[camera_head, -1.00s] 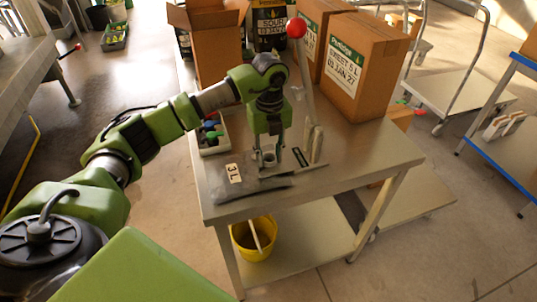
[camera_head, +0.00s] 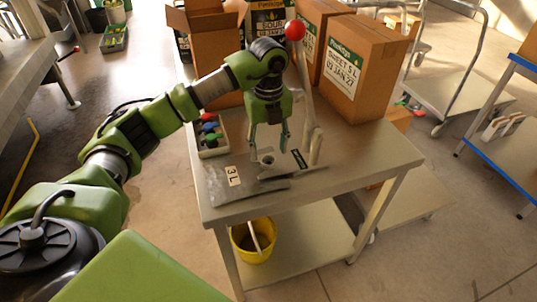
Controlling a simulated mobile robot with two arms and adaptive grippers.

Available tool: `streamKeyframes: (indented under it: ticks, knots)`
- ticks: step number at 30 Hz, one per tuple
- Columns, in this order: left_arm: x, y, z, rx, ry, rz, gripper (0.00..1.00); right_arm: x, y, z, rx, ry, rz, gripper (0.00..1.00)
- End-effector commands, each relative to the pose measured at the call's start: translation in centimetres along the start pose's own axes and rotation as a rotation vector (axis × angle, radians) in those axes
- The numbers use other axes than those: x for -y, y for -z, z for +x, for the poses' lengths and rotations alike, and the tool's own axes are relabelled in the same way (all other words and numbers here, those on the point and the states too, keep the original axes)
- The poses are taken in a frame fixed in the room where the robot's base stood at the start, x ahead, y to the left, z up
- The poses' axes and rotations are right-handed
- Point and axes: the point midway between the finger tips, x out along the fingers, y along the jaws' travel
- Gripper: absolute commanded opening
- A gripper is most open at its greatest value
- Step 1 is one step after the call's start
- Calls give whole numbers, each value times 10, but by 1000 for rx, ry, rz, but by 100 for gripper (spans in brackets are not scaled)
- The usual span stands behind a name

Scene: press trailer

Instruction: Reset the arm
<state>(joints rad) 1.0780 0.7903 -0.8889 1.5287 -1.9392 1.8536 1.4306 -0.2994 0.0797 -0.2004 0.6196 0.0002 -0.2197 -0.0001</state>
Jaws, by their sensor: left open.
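My left gripper (camera_head: 268,143) is open and empty, pointing down above the press on the table. Its fingertips are a little above the small grey cup-like fitting (camera_head: 267,160) on the press base. The press (camera_head: 313,147) has an upright grey lever with a red ball knob (camera_head: 295,30) at its top, to the right of my gripper. A label reading "3 L" (camera_head: 234,176) lies at the left of the press. My right gripper does not show.
The steel table (camera_head: 370,160) carries cardboard boxes (camera_head: 362,70) at the back right and an open carton (camera_head: 215,72) at the back left. A tray of coloured caps (camera_head: 211,137) is at its left edge. A yellow bucket (camera_head: 252,241) stands on the shelf below.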

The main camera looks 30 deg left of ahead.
Motion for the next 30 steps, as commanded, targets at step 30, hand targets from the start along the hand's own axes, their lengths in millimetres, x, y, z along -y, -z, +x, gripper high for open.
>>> streamKeyframes:
  ticks: [30]
  knots:
    - [0,0,-24,-1,-1,1,49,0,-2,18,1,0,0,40]
